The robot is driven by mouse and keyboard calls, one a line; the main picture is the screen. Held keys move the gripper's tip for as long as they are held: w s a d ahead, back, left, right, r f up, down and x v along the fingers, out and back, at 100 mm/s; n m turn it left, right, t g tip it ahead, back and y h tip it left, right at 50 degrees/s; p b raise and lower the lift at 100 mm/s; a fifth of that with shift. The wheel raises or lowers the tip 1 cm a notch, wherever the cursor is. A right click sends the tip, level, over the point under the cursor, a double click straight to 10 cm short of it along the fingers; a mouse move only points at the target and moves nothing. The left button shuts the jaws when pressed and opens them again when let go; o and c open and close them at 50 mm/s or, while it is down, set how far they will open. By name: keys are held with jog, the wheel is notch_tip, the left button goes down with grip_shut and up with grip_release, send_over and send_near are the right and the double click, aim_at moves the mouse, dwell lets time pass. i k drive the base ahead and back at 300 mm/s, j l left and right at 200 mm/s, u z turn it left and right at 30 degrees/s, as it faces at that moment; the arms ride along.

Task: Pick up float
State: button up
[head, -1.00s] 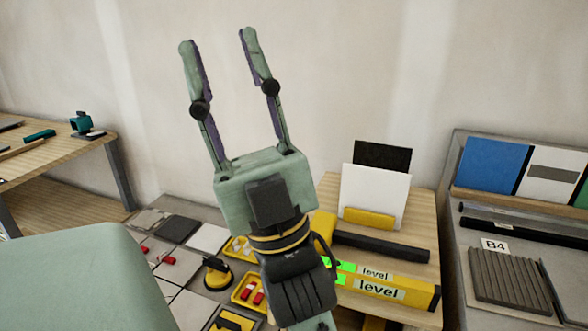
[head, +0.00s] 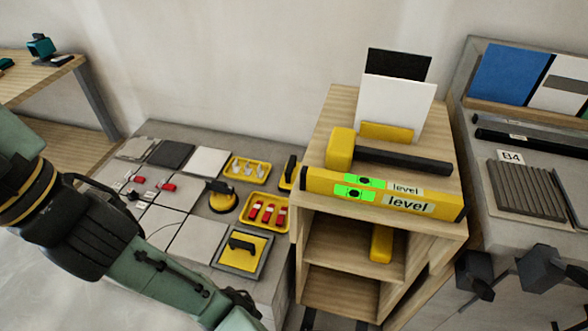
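A yellow pad with a black bar handle (head: 241,254), which looks like the float, lies flat on a grey square at the front right of the low grey platform. A smaller yellow-and-black piece (head: 287,178) stands further back by the wooden shelf; I cannot tell what it is. No gripper part is near the float.
On the platform (head: 268,138) are tiles, red clips, a yellow suction cup (head: 222,197) and two yellow trays (head: 267,228). The wooden shelf (head: 345,100) on the right carries yellow levels (head: 385,192) and a yellow-headed mallet (head: 341,150). A grey rack stands further right.

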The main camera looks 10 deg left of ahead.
aim_at(285, 183)
jog(key=u, duration=0.25)
jog(key=i+j+z, duration=0.45)
jog(key=j, duration=0.15)
jog(key=j+z, duration=0.2)
jog(key=i+j+z, duration=0.2)
jog(key=j, duration=0.25)
jog(key=k, duration=0.1)
